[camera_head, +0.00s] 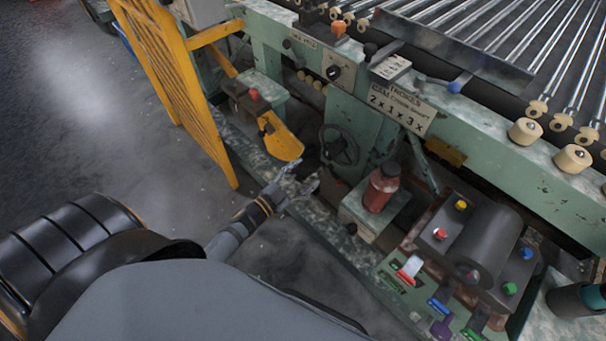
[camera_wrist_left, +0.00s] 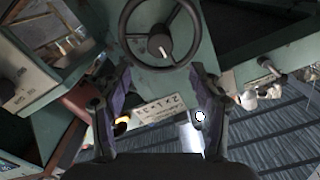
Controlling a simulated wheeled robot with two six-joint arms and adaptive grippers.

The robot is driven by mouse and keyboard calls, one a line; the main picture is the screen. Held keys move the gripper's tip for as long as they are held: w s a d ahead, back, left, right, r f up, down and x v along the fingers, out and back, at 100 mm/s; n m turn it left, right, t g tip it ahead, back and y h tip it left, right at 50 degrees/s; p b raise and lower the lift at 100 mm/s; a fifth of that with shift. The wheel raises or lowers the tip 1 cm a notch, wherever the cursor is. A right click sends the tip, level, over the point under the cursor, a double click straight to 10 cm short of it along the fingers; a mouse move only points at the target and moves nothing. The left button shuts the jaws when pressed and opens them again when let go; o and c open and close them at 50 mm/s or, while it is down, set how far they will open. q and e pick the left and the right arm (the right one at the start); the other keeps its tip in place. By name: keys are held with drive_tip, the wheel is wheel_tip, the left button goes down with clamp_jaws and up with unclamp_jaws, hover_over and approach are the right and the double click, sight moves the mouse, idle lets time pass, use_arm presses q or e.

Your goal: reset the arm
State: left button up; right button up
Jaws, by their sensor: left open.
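My left arm (camera_head: 235,235) comes in from the lower left in the head view. Its gripper (camera_head: 302,182) is open, with nothing seen between the fingers. It is over the floor and lower frame edge, left of the red bottle (camera_head: 381,188) and apart from it in the picture. The left wrist view shows the two dark fingers spread wide (camera_wrist_left: 155,100), with a handwheel (camera_wrist_left: 160,40) and a lettered sign (camera_wrist_left: 160,108) beyond them. My right gripper is not in view.
A yellow guard (camera_head: 165,75) stands at the left. A control panel with coloured knobs (camera_head: 445,285) is at the lower right. Floor (camera_head: 70,140) at the left is clear.

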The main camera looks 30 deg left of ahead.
use_arm(q)
drive_tip(key=shift+f, duration=0.1)
drive_tip(key=s+a+f+n+g+y, duration=0.25)
drive_tip(key=a+f+n+y, duration=0.2)
drive_tip(key=f, duration=0.75)
drive_tip(key=s+a+f+n+g+y, duration=0.15)
drive_tip(key=s+f+g, duration=0.25)
drive_tip(key=s+f, duration=0.5)
drive_tip(key=s+a+f+n+g+y, duration=0.1)
drive_tip(key=s+a+f+n+g, duration=0.15)
drive_tip(key=s+f+g, duration=0.55)
drive_tip(key=s+d+f, duration=0.1)
drive_tip(key=s+f, duration=0.7)
drive_tip(key=s, duration=0.2)
drive_tip(key=s+r+p, duration=0.3)
drive_tip(key=r+p, duration=0.3)
drive_tip(key=p, duration=0.2)
drive_tip(key=s+r+g+p, duration=0.1)
drive_tip(key=s+r+p, duration=0.3)
drive_tip(key=r+p, duration=0.3)
drive_tip(key=shift+s+d+r+p, duration=0.15)
drive_tip(key=shift+s+r+p, duration=0.15)
drive_tip(key=shift+p, duration=0.95)
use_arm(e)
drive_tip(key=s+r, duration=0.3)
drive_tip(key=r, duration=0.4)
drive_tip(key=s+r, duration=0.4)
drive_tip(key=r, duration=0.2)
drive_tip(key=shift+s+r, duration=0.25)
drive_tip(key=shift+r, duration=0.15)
